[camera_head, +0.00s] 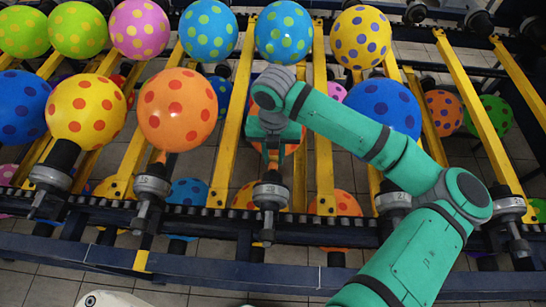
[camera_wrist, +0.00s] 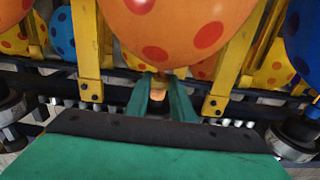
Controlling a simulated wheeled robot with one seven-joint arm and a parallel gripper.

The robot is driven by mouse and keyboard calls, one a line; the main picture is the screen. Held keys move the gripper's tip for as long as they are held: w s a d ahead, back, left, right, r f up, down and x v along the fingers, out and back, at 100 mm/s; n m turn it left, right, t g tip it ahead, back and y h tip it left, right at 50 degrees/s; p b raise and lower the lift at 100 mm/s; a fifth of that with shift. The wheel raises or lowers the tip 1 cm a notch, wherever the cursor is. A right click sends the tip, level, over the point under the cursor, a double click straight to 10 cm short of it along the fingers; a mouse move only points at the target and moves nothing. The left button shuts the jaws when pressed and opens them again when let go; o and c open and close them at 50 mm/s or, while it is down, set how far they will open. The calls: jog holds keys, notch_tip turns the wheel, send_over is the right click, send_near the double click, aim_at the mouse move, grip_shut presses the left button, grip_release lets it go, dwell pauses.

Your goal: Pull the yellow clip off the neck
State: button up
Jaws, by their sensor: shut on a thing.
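An orange balloon with red dots (camera_wrist: 180,25) fills the top middle of the wrist view. In the head view my arm hides most of it. My gripper (camera_wrist: 158,100) is at the balloon's neck, just below its round body, and points down in the head view (camera_head: 273,155). Its two green fingers are closed on a small orange-yellow piece (camera_wrist: 157,97) at the neck. I cannot tell the yellow clip apart from the neck there. A dark fixture with a metal collar (camera_head: 270,192) stands below the gripper.
Several dotted balloons stand on both sides, including an orange one (camera_head: 177,108) on the left and a blue one (camera_head: 385,106) on the right. Yellow bars (camera_head: 232,115) run between them. A dark blue rail (camera_head: 200,270) crosses the front.

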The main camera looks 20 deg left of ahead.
aim_at(274, 157)
notch_tip(274, 157, up, 10)
dwell(1.8)
dwell(0.3)
